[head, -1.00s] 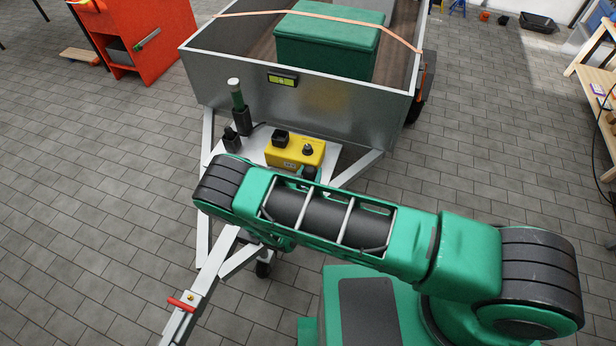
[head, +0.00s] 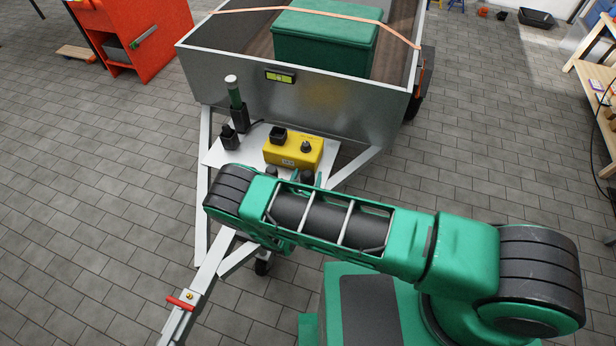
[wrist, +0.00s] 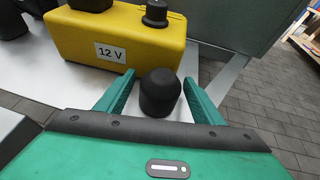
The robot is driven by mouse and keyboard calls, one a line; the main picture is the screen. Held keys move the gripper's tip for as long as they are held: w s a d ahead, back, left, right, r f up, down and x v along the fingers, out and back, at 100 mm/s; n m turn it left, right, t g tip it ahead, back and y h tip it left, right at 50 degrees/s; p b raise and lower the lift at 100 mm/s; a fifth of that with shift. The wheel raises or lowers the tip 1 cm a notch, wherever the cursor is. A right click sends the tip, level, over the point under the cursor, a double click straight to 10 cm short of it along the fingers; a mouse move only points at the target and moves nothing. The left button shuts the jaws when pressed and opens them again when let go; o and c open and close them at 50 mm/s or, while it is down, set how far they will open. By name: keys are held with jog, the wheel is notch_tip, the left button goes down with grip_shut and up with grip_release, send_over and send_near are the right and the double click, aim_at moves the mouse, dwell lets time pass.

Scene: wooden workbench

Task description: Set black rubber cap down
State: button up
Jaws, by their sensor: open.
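The black rubber cap (wrist: 160,93) is a domed cylinder. It stands upright on the white plate (wrist: 80,82) in front of the yellow 12 V box (wrist: 120,35). My gripper (wrist: 160,88) is open, with one green finger on each side of the cap and a visible gap to each. The cap's lower edge is partly hidden by my gripper's body. In the head view the cap (head: 306,176) shows small, just beyond my arm, near the front of the yellow box (head: 293,152).
The trailer's metal wall (head: 310,105) rises behind. Plate lies bare left of the cap.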

jog(key=v, duration=1.2)
dwell(0.3)
